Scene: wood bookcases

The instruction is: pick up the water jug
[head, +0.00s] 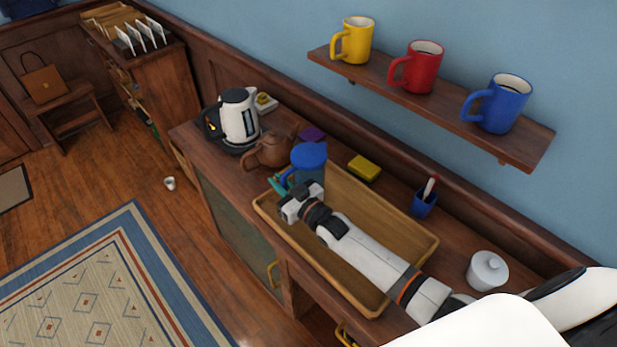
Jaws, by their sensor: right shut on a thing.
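The water jug (311,174) has a blue lid and a bluish see-through body. It stands upright at the far left end of a wooden tray (401,289) on the counter. My right gripper (293,189) is at the jug's near side and is shut on it. The gripper hides the lower part of the jug, so I cannot tell whether its base touches the tray. My left gripper is out of view.
A brown teapot (266,152) and a white and black kettle (238,118) stand left of the jug. Mugs stand on a wall shelf (527,147) above.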

